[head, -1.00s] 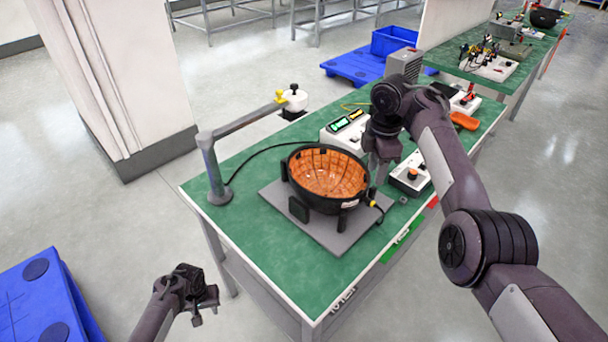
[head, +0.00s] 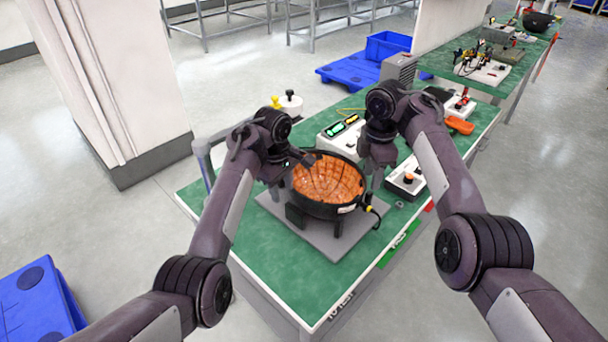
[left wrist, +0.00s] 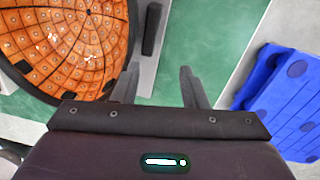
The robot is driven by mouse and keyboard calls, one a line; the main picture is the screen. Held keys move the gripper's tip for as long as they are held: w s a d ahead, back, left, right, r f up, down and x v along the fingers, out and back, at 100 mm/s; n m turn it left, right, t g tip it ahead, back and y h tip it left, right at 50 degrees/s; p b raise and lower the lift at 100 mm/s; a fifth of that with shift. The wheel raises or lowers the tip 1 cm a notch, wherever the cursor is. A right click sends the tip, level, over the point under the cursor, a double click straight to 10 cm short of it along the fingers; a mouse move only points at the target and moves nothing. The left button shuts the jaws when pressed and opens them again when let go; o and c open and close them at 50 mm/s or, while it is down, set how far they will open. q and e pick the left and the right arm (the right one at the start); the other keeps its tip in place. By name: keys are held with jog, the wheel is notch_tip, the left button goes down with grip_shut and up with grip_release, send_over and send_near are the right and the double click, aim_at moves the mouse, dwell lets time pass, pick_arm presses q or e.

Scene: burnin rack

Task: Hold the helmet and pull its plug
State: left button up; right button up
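The helmet (head: 327,184), a black shell with an orange lining, lies bowl up on a grey plate (head: 333,243) on the green bench. It also shows in the left wrist view (left wrist: 70,42). A cable plug with a yellow band (head: 368,207) is at its right side. My left gripper (head: 300,166) is at the helmet's left rim. In the left wrist view its fingers (left wrist: 160,88) are apart with nothing between them, beside the rim. My right gripper (head: 371,182) points down just right of the helmet, above the plug. Its fingers look apart and hold nothing visible.
A white device with green displays (head: 343,132) stands behind the helmet. A control box (head: 405,180) and an orange item (head: 460,126) are to the right. A lamp-like post (head: 204,163) stands at the bench's left edge, partly behind my left arm. Blue pallets are on the floor.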

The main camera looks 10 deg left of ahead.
aim_at(305, 195)
pick_arm(q)
jog(key=shift+n, duration=0.4)
jog(key=d+r, duration=0.1)
jog(key=d, duration=0.1)
jog(key=d+r, duration=0.1)
jog(key=d, duration=0.1)
jog(key=d+r, duration=0.1)
jog(key=shift+w+d+r, duration=0.25)
jog(key=shift+d+r, duration=0.1)
jog(key=shift+d, duration=0.05)
jog(key=f, duration=0.7)
jog(key=shift+w+d+f, duration=0.1)
jog(key=shift+w+f, duration=0.05)
jog(key=shift+w, duration=0.2)
jog(key=shift+c, duration=0.5)
grip_shut()
